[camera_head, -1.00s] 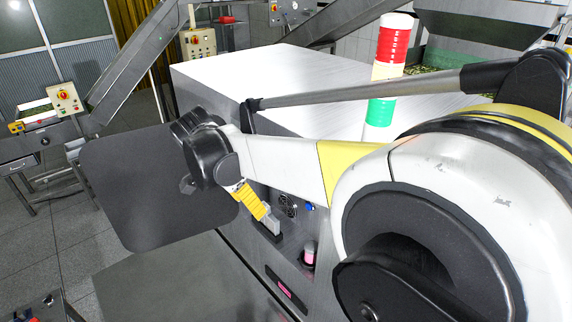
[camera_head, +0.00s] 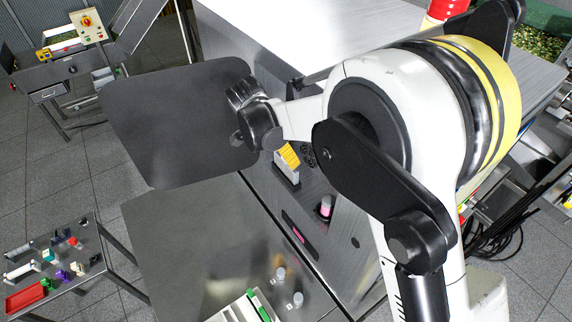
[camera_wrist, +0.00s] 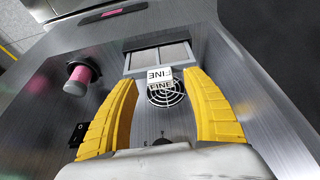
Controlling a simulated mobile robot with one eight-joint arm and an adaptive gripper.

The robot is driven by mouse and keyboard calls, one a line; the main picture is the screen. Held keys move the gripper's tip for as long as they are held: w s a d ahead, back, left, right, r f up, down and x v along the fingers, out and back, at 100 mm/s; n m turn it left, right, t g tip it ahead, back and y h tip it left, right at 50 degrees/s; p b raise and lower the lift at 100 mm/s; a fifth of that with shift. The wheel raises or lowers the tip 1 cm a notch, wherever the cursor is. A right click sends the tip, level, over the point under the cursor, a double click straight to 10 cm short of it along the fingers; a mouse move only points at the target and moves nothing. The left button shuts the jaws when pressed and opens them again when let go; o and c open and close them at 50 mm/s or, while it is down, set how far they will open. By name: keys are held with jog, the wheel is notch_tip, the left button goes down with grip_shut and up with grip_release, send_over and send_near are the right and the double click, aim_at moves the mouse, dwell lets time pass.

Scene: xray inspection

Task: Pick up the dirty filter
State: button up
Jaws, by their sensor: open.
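My gripper (camera_wrist: 160,84) is open, its two yellow ridged fingers spread, with nothing visibly held. Between and beyond the fingertips, a pale rectangular framed piece (camera_wrist: 158,57), likely the filter, sits at a metal panel. A white tag reading "FINE" (camera_wrist: 159,75) is at its near edge, just above a round fan grille (camera_wrist: 165,94). I cannot tell how dirty it is. In the head view the yellow fingers (camera_head: 289,154) are close to the machine's side, by a light grey block (camera_head: 288,172); my arm hides part of this area.
A pink-and-dark knob (camera_wrist: 82,74) sticks out left of the fingers, with a black switch (camera_wrist: 77,134) below it. A dark plate (camera_head: 180,120) stands left of my wrist. A small table (camera_head: 105,247) with several coloured items stands at lower left.

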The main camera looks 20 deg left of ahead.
jog(key=shift+w+d+f, duration=0.1)
jog(key=shift+w+f, duration=0.2)
jog(key=shift+f, duration=0.15)
jog(key=shift+s, duration=0.1)
grip_shut()
jog(key=shift+r, duration=0.15)
